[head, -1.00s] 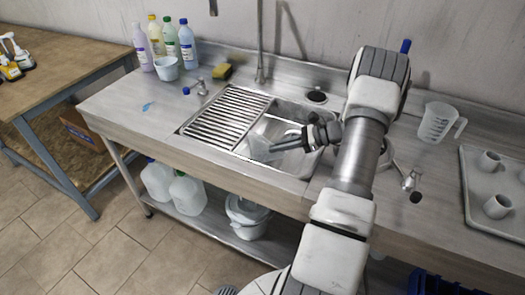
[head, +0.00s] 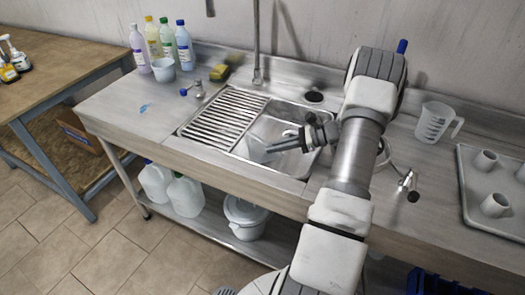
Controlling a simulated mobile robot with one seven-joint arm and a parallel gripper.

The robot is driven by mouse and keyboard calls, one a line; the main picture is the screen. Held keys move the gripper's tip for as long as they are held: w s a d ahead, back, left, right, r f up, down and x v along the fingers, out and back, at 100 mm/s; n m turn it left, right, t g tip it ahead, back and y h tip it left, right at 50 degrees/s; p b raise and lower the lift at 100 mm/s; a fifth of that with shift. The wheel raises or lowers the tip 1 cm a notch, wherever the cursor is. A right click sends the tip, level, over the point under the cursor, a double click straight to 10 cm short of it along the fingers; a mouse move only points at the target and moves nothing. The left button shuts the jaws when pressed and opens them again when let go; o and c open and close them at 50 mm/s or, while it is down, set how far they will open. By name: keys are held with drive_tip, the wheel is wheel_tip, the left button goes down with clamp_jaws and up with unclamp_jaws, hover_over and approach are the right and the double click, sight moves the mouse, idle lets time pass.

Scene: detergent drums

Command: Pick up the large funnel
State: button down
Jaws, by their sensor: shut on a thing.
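The large funnel (head: 256,149) looks like a pale, see-through, bluish cone. It is at the front of the sink basin, by the left end of my gripper (head: 271,148). My gripper reaches in from the right over the basin and is shut on the funnel. The funnel's outline is faint against the grey metal. I cannot tell whether it touches the basin.
The sink (head: 283,125) has a ribbed drainboard (head: 222,118) on its left. Several bottles (head: 168,45) and a white cup (head: 163,69) stand at the back left. A measuring jug (head: 434,122) and a tray (head: 478,222) with cups are at the right.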

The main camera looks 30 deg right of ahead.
wheel_tip(320, 180, up, 5)
drive_tip(key=shift+f, duration=0.15)
drive_tip(key=a+r+p+v, duration=0.1)
drive_tip(key=r+p+v, duration=0.1)
drive_tip(key=v, duration=1.1)
wheel_tip(320, 180, up, 14)
drive_tip(key=p, duration=1)
drive_tip(key=shift+d, duration=0.3)
